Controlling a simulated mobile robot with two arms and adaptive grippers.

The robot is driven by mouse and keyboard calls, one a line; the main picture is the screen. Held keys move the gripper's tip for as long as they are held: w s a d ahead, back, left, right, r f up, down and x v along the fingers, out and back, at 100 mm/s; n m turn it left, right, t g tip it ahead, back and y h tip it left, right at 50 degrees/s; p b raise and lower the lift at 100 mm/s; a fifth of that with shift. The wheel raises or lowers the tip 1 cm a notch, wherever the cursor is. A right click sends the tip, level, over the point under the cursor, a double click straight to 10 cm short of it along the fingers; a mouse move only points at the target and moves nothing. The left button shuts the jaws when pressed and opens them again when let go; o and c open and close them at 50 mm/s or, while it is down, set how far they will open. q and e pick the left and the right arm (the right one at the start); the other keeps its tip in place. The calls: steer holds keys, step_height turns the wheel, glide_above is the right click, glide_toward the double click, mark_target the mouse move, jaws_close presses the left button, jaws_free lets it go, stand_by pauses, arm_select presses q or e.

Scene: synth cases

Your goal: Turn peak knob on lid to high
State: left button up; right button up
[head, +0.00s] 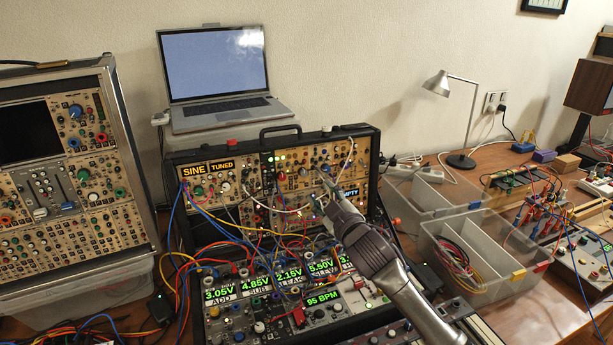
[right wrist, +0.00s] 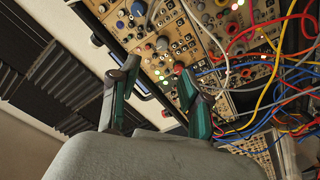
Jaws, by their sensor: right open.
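The lid (head: 376,142) of the modular synth case stands upright at the back, with panels of knobs and jacks. No label reading peak is legible, so I cannot tell which knob it is. My right gripper (head: 322,190) reaches in from the lower right, its tips close to the lid's right half. In the right wrist view the gripper (right wrist: 157,68) is open, with nothing held between its two dark green-sided fingers. A grey knob (right wrist: 162,43) and a blue knob (right wrist: 138,8) show on the panel beyond the fingertips. My left gripper is not in view.
Red, blue, yellow and white patch cables (head: 215,235) hang before the lid and over the lower case, right around my gripper. An open laptop (head: 215,70) stands behind. Clear bins (head: 490,255) stand right, a second synth rack (head: 75,180) left.

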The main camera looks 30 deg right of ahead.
glide_toward(305, 174)
steer(key=w, duration=0.5)
steer(key=w+d+p, duration=0.1)
steer(key=shift+w, duration=0.4)
steer(key=shift+w+d, duration=0.15)
steer(key=shift+w, duration=0.45)
steer(key=shift+w+f, duration=0.1)
steer(key=shift+w, duration=0.1)
steer(key=shift+s, duration=0.1)
steer(key=shift+c, duration=0.2)
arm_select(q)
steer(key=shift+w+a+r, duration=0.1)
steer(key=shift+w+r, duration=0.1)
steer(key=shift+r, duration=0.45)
arm_select(e)
jaws_close()
